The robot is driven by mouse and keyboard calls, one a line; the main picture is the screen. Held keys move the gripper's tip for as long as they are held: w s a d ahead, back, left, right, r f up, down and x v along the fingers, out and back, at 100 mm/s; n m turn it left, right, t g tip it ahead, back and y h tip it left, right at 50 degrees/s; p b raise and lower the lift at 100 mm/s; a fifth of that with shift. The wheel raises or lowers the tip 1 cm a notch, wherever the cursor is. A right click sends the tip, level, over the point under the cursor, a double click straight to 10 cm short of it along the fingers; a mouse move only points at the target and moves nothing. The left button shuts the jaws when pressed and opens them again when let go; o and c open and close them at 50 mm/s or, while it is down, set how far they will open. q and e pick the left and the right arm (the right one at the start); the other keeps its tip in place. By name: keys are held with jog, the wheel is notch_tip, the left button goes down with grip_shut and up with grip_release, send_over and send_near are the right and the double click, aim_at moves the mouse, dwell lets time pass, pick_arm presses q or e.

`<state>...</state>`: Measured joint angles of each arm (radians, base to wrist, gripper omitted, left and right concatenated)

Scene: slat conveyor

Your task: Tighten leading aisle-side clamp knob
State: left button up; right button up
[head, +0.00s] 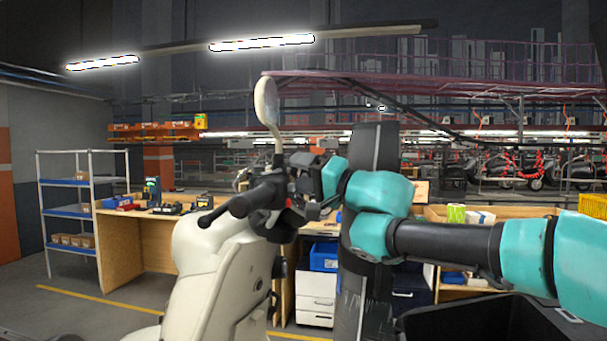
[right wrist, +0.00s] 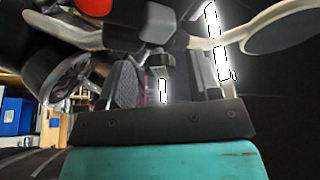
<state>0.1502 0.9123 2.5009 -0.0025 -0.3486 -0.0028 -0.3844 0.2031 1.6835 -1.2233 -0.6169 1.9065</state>
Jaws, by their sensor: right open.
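A cream scooter (head: 212,256) stands in front of me in the head view, with black handlebar grips and a round mirror (head: 266,103) on a stem. My right gripper (head: 308,182) reaches in from the right to the handlebar area, beside the handlebar's dark centre. It is open; I cannot tell whether it touches anything. In the right wrist view its jaws (right wrist: 165,88) point up toward a grey bracket-like part (right wrist: 155,25) and a pale bar, with the mirror (right wrist: 290,30) at right. I cannot make out a clamp knob clearly in either view. My left gripper is not in view.
A wooden workbench (head: 150,228) with tools stands behind the scooter, and a shelf rack (head: 83,210) at left. A dark upright post (head: 372,150) stands behind my right arm. A black bin (head: 490,318) is at lower right. Other scooters stand far right.

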jog(key=c, duration=0.9)
jog(key=shift+c, duration=0.2)
jog(key=shift+n, duration=0.3)
jog(key=shift+n+y, duration=0.4)
jog(key=shift+n, duration=0.2)
jog(key=o, duration=0.9)
jog(key=shift+o, duration=0.2)
